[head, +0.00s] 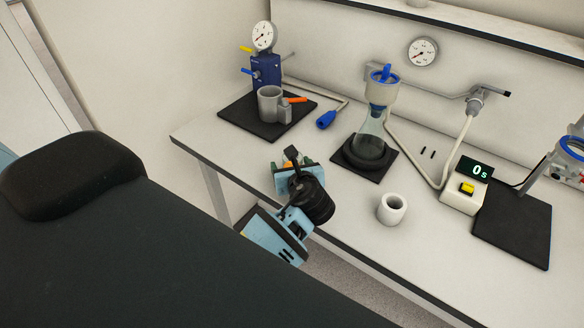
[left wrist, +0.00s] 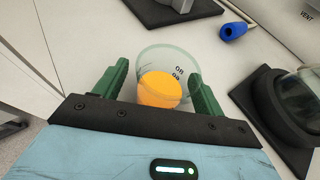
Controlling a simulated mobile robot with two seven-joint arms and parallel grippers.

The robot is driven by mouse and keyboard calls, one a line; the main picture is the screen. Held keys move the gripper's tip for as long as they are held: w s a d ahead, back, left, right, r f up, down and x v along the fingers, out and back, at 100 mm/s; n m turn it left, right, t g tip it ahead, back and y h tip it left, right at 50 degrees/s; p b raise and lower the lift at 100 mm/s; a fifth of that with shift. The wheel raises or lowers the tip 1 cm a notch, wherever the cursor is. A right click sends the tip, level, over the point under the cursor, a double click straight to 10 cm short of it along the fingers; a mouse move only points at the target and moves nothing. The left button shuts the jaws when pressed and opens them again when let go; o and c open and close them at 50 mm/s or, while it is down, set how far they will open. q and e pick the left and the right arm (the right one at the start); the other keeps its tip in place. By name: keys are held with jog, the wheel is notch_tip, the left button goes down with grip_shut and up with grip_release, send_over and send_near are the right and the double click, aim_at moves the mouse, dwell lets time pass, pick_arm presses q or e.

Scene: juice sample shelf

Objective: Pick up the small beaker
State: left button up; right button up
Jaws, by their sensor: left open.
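The small beaker (left wrist: 153,62) is clear, with orange liquid (left wrist: 160,90) and dark printed marks. In the left wrist view it stands upright on the pale bench between the two green fingers of my left gripper (left wrist: 158,75). The fingers are open on either side of it, and I cannot tell whether either one touches it. In the head view my left gripper (head: 293,172) is low at the front edge of the bench. There the beaker is mostly hidden by the gripper. My right gripper is not in view.
Behind my gripper is a black mat (head: 233,115) with a grey cup-shaped holder (head: 270,107) and a blue gauge unit (head: 265,72). A glass flask (head: 371,128) with a funnel stands to the right. A white cylinder (head: 391,209) and a timer box (head: 461,197) stand further right.

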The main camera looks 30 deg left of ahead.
pick_arm(q)
jog(key=shift+w+a, duration=0.15)
jog(key=shift+w, duration=0.05)
jog(key=shift+c, duration=0.4)
jog(key=c, duration=1)
jog(key=shift+r, duration=0.2)
jog(key=shift+r, duration=1.55)
jog(key=shift+s+d+r, duration=0.25)
jog(key=shift+s+d, duration=0.15)
jog(key=shift+s, duration=2.25)
jog(key=shift+s+d+r, duration=0.2)
jog(key=shift+s+d, duration=0.25)
jog(key=shift+s, duration=2.15)
jog(key=shift+s+d+r, duration=0.25)
jog(key=shift+s+d, duration=0.15)
jog(key=shift+s, duration=2.25)
